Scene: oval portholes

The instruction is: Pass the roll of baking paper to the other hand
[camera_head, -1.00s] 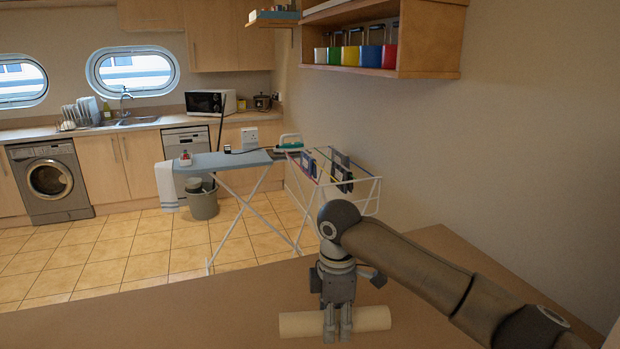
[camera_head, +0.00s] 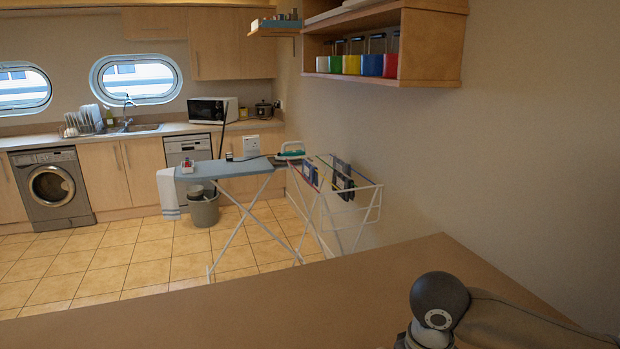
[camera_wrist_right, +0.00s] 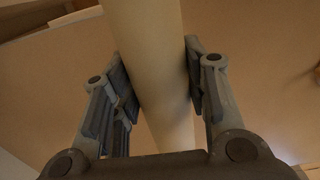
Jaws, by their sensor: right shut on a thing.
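The roll of baking paper (camera_wrist_right: 150,60) is a pale cream cylinder in the right wrist view, running from the top edge down between the fingers. My right gripper (camera_wrist_right: 160,85) is shut on it, with a dark finger pad on each side. In the head view only part of my right arm shows at the bottom right; its gripper and the roll are outside that picture. My left gripper is in neither view.
The brown table top (camera_head: 290,300) in front of me is bare where it shows. Beyond it stand an ironing board (camera_head: 225,168) and a white drying rack (camera_head: 340,195). A wall shelf (camera_head: 430,45) hangs at the upper right.

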